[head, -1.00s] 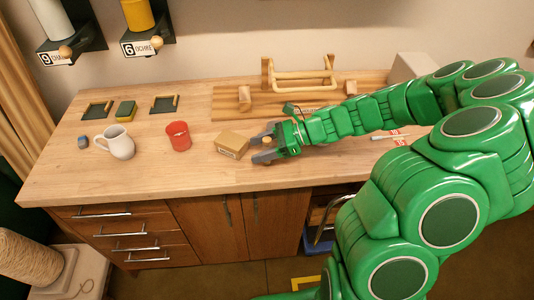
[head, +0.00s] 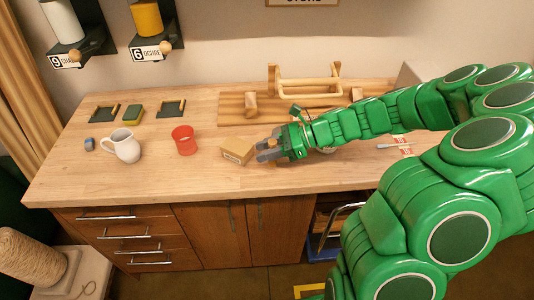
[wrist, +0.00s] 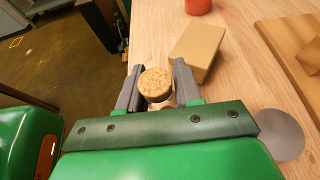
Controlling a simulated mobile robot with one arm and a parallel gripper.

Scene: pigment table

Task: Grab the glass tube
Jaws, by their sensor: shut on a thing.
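The glass tube shows mostly as its round cork stopper (wrist: 155,84) between my fingers in the wrist view. Only a little clear glass shows below the cork; the rest is hidden. My gripper (wrist: 158,82) is shut on the tube, one grey finger on each side. In the head view my gripper (head: 266,150) is low over the table near its front edge, with the cork (head: 273,142) just visible at the fingers. I cannot tell whether the tube still touches the table.
A tan box (head: 237,151) lies just left of my gripper. A red cup (head: 184,140) and a white jug (head: 124,147) stand further left. A wooden rack (head: 305,84) on a board is behind. The front left of the table (head: 150,182) is clear.

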